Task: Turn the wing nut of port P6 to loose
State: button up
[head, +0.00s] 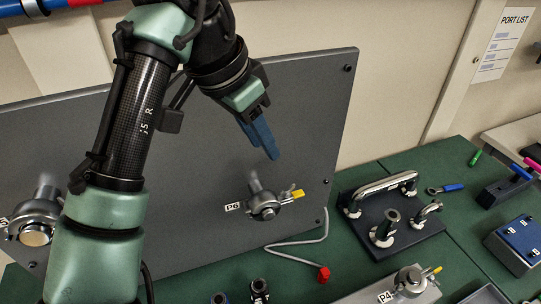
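Port P6 is a round metal clamp (264,210) on the grey upright panel (310,110), with a white P6 label (234,207) to its left. Its wing nut (292,196), with a yellow part, sticks out at the clamp's right side. I cannot tell from this view how tight it is. My gripper (272,156), with blue fingers, points down above P6 and is apart from the wing nut. The fingers overlap in this view, so their opening is unclear. I see nothing held between them.
Another clamped port (36,222) is at the panel's left, partly behind my arm. Port P4 (410,281) stands at the lower right. A dark base with metal pipe fittings (415,222) stands right of the panel. A bent rod with a red end (323,273) lies below P6.

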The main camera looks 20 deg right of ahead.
aim_at(287, 192)
jog(key=x, duration=0.8)
jog(key=s+x, duration=0.1)
jog(key=x, duration=0.3)
jog(key=shift+f, duration=0.25)
grip_shut()
dwell(1.0)
